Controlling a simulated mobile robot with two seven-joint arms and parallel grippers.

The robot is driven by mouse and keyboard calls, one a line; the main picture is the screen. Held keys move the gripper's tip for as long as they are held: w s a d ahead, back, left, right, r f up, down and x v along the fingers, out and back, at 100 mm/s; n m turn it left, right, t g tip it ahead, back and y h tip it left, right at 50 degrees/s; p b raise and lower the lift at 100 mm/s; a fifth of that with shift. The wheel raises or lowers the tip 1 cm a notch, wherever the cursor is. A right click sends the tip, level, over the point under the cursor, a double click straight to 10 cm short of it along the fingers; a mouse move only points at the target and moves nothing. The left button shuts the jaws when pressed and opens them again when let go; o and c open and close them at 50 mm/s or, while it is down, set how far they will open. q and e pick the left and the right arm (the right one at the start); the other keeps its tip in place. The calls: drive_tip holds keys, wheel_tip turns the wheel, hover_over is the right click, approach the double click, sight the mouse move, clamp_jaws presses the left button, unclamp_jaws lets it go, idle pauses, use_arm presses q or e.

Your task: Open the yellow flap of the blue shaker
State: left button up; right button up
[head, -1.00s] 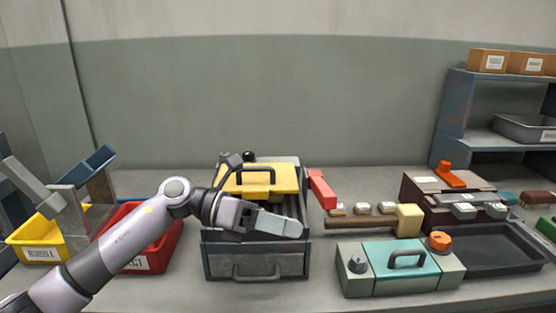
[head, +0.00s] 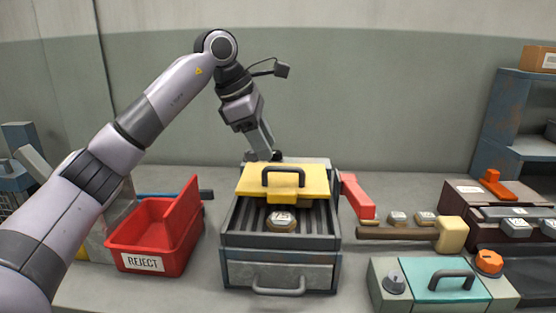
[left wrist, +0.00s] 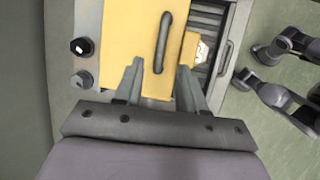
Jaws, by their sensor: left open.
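The shaker (head: 278,272) is a grey-blue box at the middle of the bench, with a ribbed bed and a front pull handle. Its yellow flap (head: 315,184) covers the rear part of the top and carries a black handle (head: 283,172). A pale piece with a label (head: 282,220) lies on the ribs in front of the flap. My left gripper (head: 264,152) is above the shaker's rear, pointing down, open and empty. In the left wrist view its fingers (left wrist: 160,66) are apart over the yellow flap (left wrist: 122,45), either side of the handle's near end. Contact cannot be told.
A red REJECT bin (head: 185,256) stands left of the shaker. A red block (head: 357,196) and a mallet with a yellow head (head: 452,235) lie to the right. A teal-topped box (head: 432,284) with an orange knob stands front right. Two round knobs (left wrist: 80,46) show beside the flap.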

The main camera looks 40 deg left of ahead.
sight(273, 169)
use_arm(q)
drive_tip(key=shift+x, duration=2.4)
clamp_jaws()
